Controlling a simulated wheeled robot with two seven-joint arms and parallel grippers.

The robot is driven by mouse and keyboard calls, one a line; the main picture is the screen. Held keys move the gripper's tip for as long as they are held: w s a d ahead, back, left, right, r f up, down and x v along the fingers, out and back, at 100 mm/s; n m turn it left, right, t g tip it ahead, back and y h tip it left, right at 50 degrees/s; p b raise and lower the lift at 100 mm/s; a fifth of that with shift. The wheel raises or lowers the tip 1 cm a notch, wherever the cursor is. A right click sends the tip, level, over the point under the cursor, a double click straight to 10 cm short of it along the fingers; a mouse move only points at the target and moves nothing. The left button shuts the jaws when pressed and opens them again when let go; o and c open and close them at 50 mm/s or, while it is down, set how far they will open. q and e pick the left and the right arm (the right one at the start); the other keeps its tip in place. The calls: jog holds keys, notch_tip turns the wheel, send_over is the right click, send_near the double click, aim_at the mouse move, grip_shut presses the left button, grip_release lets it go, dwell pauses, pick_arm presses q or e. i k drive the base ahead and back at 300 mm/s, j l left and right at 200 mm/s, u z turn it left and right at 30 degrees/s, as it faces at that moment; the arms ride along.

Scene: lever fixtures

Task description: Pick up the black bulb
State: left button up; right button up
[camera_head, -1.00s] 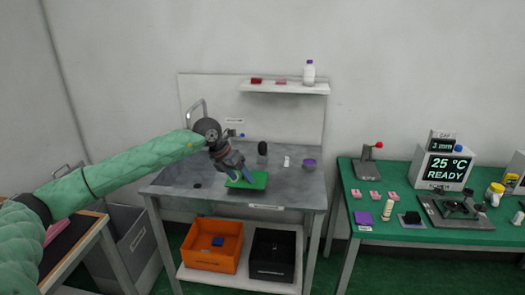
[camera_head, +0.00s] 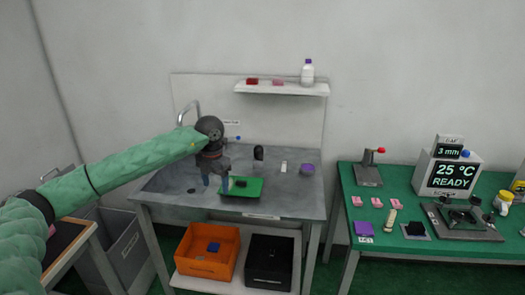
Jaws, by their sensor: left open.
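A dark upright object with a rounded black top (camera_head: 258,152), which looks like the black bulb, stands on the grey sink bench (camera_head: 290,205) behind the green tray (camera_head: 250,194). A small dark item (camera_head: 240,183) lies on the tray; its shape is too small to tell. My left gripper (camera_head: 215,183) points down over the bench, at the tray's left edge and left of the black-topped object. My right gripper is not in view.
A small white object (camera_head: 283,168) and a purple cup (camera_head: 307,169) stand right of the black-topped object. A tap (camera_head: 190,108) rises at the back left. A shelf (camera_head: 290,90) hangs above the bench. A green table (camera_head: 380,190) with equipment stands at the right.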

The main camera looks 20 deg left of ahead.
aim_at(258, 151)
jog(key=i, duration=1.25)
